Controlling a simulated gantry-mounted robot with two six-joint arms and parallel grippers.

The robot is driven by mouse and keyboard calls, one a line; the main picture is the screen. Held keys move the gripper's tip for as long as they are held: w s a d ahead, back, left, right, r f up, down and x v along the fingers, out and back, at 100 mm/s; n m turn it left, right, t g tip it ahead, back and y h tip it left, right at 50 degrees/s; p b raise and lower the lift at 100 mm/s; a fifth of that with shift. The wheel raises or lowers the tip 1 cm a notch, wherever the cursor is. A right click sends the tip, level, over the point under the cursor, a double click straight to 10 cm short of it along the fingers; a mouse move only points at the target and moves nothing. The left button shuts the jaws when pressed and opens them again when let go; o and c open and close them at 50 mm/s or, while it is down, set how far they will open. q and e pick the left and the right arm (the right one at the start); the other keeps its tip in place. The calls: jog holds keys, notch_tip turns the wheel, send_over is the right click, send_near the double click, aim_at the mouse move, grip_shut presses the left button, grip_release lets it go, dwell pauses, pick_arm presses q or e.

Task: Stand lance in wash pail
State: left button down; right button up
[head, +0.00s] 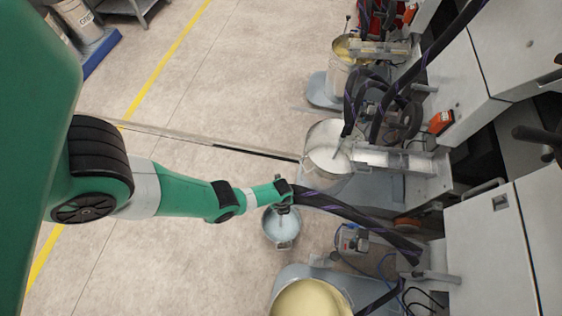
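My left gripper (283,208) is above the wash pail, at the end of the green arm from the left. It appears shut on the lance, whose black hose (340,206) runs from the gripper to the machine on the right. The lance itself is mostly hidden by the gripper; a thin part (282,219) points down over the pail. The wash pail (281,245) is a small metal pail with pale blue liquid, standing on the floor. I cannot tell whether the lance touches its bottom. My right gripper is not in view.
A larger bucket of white liquid (322,160) stands just above the pail in the picture. A cream-coloured drum (312,300) is below. Another bucket (342,72) is farther up. Grey machine cabinets (510,240) line the right. The floor (190,260) on the left is clear.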

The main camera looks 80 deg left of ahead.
pick_arm(q)
jog(key=shift+f+b, duration=2.2)
jog(key=shift+f, duration=0.55)
jog(key=shift+f+b, duration=1.15)
jog(key=shift+c, duration=2)
grip_release()
jog(key=shift+r, duration=0.1)
notch_tip(320, 180, up, 12)
jog(key=p, duration=1.1)
jog(key=shift+p, duration=0.35)
jog(key=shift+f, duration=0.2)
